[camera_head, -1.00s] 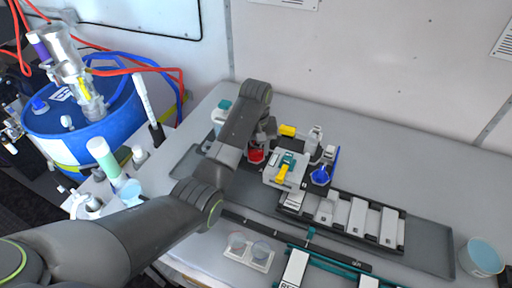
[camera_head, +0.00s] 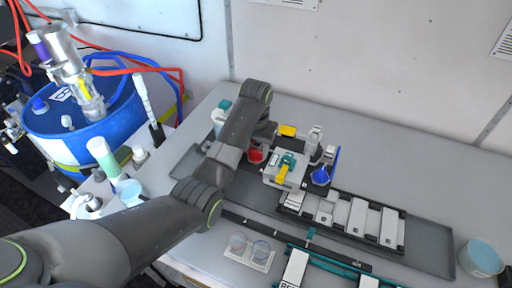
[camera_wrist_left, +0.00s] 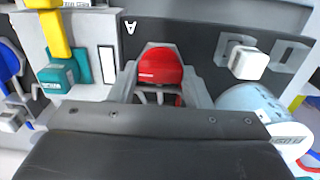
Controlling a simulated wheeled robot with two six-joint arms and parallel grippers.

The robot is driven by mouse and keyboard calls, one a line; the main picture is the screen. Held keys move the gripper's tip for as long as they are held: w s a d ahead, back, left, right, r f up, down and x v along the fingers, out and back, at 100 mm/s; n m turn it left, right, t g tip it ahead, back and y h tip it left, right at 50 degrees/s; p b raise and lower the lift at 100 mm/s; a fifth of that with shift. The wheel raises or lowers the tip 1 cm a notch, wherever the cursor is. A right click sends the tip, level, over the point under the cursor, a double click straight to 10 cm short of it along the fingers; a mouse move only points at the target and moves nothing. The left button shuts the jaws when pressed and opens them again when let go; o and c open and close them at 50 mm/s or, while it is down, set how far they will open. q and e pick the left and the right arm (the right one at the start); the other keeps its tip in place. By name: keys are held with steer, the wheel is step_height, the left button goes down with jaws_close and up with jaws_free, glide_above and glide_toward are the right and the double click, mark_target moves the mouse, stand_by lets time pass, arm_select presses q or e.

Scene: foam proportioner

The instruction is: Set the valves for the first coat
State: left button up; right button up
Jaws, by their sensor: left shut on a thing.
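My left gripper (camera_wrist_left: 160,92) is shut on a red valve handle (camera_wrist_left: 160,66). In the head view the red handle (camera_head: 255,156) shows just below my left wrist, partly covered by it. To its right is a pale block with a yellow lever on a teal base (camera_head: 284,170); the lever also shows in the left wrist view (camera_wrist_left: 55,35). A blue handle (camera_head: 320,176) sits further right. A yellow part (camera_head: 287,130) stands behind the block. The fingertips are hidden in the head view. My right gripper is not in view.
A dark rack with pale plates (camera_head: 350,219) lies to the right of the block. A pale blue cup (camera_head: 481,257) stands far right. A blue drum (camera_head: 85,125) stands left. The back of the table is clear.

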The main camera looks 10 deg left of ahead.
arm_select(q)
steer(key=shift+w, duration=0.1)
steer(key=o, duration=1)
